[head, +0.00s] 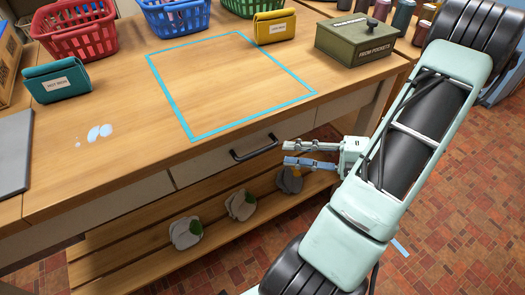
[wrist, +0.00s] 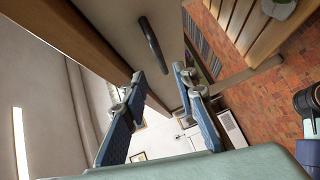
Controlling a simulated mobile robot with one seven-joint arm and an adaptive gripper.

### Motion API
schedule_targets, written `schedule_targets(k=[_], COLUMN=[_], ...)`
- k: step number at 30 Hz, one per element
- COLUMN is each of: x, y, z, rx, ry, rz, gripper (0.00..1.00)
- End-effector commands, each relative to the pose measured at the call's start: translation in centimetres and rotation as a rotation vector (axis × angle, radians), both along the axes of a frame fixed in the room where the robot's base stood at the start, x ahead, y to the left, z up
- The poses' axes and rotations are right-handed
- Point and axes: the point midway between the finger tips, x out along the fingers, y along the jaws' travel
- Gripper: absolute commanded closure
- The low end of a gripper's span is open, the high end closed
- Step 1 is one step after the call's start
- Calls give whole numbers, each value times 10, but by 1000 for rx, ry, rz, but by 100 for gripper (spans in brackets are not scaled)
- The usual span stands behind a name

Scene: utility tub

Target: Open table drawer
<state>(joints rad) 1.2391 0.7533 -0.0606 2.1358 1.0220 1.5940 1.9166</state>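The table drawer (head: 212,166) is a pale front panel under the wooden table top and looks shut. Its dark bar handle (head: 255,147) sits in the upper part of the panel. The handle (wrist: 150,45) also shows in the wrist view, beyond the fingertips. My gripper (head: 285,154) is to the right of the handle in the head view, its fingers pointing at it with a gap between. In the wrist view my gripper (wrist: 159,73) is open with nothing between its blue fingers, and the handle lies a little left of centre ahead of them.
The table top (head: 110,165) carries baskets, a teal pouch (head: 57,80), a yellow pouch (head: 275,26), a green box (head: 361,39) and an empty blue-taped square (head: 190,126). Below, a slatted shelf (head: 140,250) holds several grey bundles (head: 241,205). Brick floor (head: 450,195) lies to the right.

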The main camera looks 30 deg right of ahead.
Motion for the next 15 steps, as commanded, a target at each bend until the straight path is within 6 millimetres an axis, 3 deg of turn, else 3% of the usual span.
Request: schedule_targets(k=[9, 15], x=[39, 57], y=[45, 63], z=[-11, -14], rx=[-3, -5], ry=[-2, -1], rz=[5, 2], gripper=[74, 74])
